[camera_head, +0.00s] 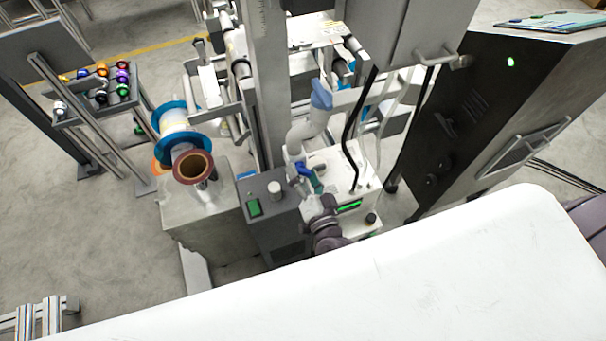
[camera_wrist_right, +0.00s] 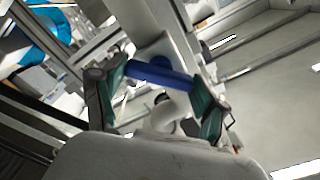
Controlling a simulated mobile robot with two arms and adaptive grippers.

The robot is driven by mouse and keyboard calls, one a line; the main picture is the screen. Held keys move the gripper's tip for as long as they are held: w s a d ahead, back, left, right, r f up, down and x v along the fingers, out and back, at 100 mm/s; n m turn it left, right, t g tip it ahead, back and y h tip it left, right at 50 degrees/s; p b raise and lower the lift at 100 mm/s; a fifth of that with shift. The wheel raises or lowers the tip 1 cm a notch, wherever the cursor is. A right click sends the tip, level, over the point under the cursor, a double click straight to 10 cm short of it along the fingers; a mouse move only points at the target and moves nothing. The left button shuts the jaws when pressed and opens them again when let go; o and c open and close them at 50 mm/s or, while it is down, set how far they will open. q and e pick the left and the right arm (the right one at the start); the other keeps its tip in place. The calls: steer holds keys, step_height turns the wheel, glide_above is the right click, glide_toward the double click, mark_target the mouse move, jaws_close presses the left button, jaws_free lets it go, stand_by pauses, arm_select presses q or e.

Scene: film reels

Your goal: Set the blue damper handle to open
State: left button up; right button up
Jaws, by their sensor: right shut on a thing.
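The blue damper handle (camera_head: 303,169) is a small bar on the white pipe (camera_head: 301,138), low in the middle of the head view. In the right wrist view the blue handle (camera_wrist_right: 160,75) is a short bar spanning the two green-padded fingers, with the white pipe behind it. My right gripper (camera_head: 312,178) is at the handle, and in its wrist view the gripper (camera_wrist_right: 158,84) is shut on it. The fingers partly hide the handle in the head view. How far the handle is turned is hard to tell. My left gripper is out of view.
A grey box with a green button (camera_head: 254,208) stands just left of the gripper. A grey post (camera_head: 266,80) rises behind it. Black cables (camera_head: 352,130) hang to the right, near a dark cabinet (camera_head: 480,110). A reel (camera_head: 193,167) sits at left.

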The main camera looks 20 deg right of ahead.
steer(key=m+b, duration=0.1)
steer(key=m, duration=0.3)
steer(key=shift+f+m, duration=0.15)
steer(key=shift+m, duration=0.15)
steer(key=shift+m+b, duration=0.85)
steer(key=shift+m, duration=1.05)
steer(key=o, duration=1.2)
steer(key=shift+c, duration=0.2)
steer(key=s, duration=1.2)
steer(key=shift+d, duration=0.25)
